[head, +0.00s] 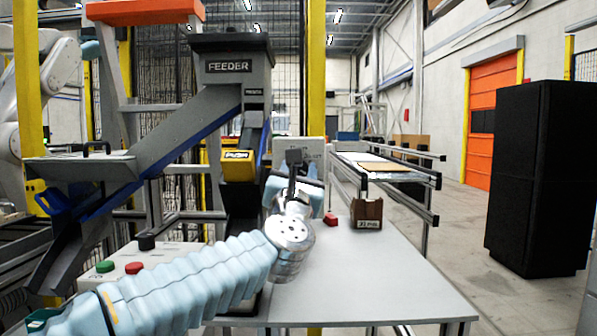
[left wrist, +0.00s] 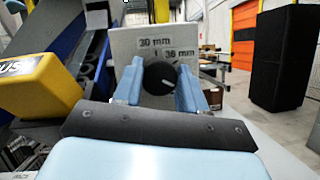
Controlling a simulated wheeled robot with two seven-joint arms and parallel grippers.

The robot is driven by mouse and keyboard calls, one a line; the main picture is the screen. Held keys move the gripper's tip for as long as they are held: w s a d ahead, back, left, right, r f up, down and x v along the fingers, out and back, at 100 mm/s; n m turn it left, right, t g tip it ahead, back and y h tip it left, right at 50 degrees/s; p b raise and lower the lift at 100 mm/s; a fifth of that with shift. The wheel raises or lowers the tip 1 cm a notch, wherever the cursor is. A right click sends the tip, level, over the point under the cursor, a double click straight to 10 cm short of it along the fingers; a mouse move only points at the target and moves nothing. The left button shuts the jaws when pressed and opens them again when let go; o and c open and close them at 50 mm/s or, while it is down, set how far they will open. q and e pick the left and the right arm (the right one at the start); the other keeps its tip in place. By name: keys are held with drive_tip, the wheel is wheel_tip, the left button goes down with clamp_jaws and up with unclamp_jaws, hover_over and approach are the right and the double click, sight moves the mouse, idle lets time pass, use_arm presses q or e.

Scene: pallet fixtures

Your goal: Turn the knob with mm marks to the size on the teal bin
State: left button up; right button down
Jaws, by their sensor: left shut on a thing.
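The black knob (left wrist: 159,78) is on the front of a grey box (left wrist: 124,45) in the left wrist view. The marks "30 mm" (left wrist: 154,43) and "36 mm" (left wrist: 180,53) are printed above it. A small light line on the knob seems to point right and down, too small to read surely. My left gripper (left wrist: 159,82) is shut on the knob, one blue finger on each side. In the head view my left gripper (head: 296,172) reaches the grey box (head: 313,150) and hides the knob. I cannot make out a teal bin. My right gripper is not in view.
The feeder (head: 229,66) and its chute stand at the left. A yellow block (head: 238,166) is beside my left gripper. A brown labelled box (head: 366,210) and a small red object (head: 330,219) stand on the grey table (head: 385,285). The table's front right is clear.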

use_arm(q)
drive_tip(key=shift+c, duration=0.5)
drive_tip(key=shift+f+n+b, duration=0.15)
drive_tip(key=shift+n+b, duration=0.45)
drive_tip(key=shift+b, duration=0.1)
drive_tip(key=n+y+b, duration=0.3)
drive_tip(key=n, duration=0.1)
drive_tip(key=shift+f+b, duration=0.15)
drive_tip(key=shift+b, duration=0.2)
drive_tip(key=n+y+b, duration=0.1)
drive_tip(key=n+y, duration=0.1)
drive_tip(key=n, duration=0.2)
drive_tip(key=shift+d+b, duration=0.1)
drive_tip(key=shift+b, duration=0.25)
drive_tip(key=n, duration=0.1)
drive_tip(key=n+y, duration=0.2)
drive_tip(key=shift+r+n+g, duration=0.25)
drive_tip(key=shift+n+g, duration=0.15)
drive_tip(key=shift+n+g+y, duration=0.5)
drive_tip(key=shift+n+y, duration=0.1)
drive_tip(key=shift+n, duration=1.3)
